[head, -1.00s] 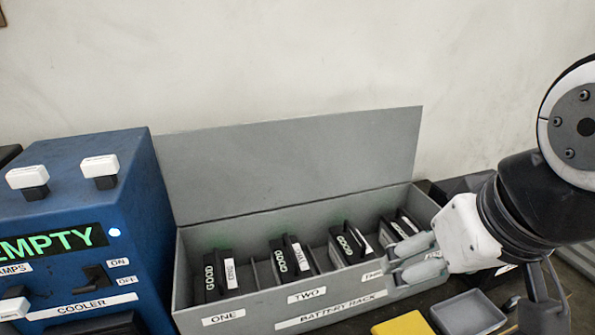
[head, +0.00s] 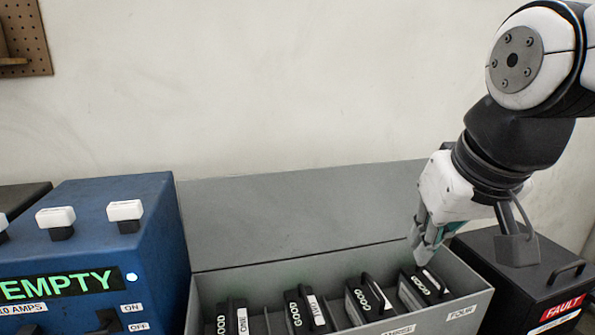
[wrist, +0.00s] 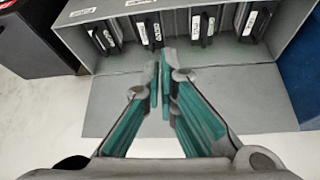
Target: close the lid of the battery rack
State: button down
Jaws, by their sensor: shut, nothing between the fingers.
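The battery rack (head: 345,246) is a grey box with its lid (head: 290,215) standing raised at the back, against the wall side. Several black batteries with green GOOD marks stand in its slots, such as the one in slot two (head: 303,308). My gripper (head: 418,255) is shut and empty, pointing down over the right end of the rack near the lid's right part. In the wrist view, the shut fingertips (wrist: 162,62) appear in front of the lid (wrist: 215,102) and the rack (wrist: 95,65). I cannot tell whether the fingers touch the lid.
A black box with a red FAULT label (head: 560,308) and a handle stands at the right.

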jog(key=w+a+r+n, duration=0.1)
jog(key=w+a+r, duration=0.25)
jog(key=w, duration=0.65)
jog(key=w+a+r+t+y, duration=0.15)
jog(key=w+a, duration=0.25)
jog(key=w, duration=0.7)
jog(key=w+a+r+n, duration=0.1)
jog(key=w+a+r, duration=0.25)
jog(key=w, duration=0.65)
notch_tip(320, 180, down, 8)
jog(key=w+a+p, duration=0.1)
jog(key=w+p, duration=0.1)
jog(key=p, duration=0.1)
jog(key=shift+f, duration=0.2)
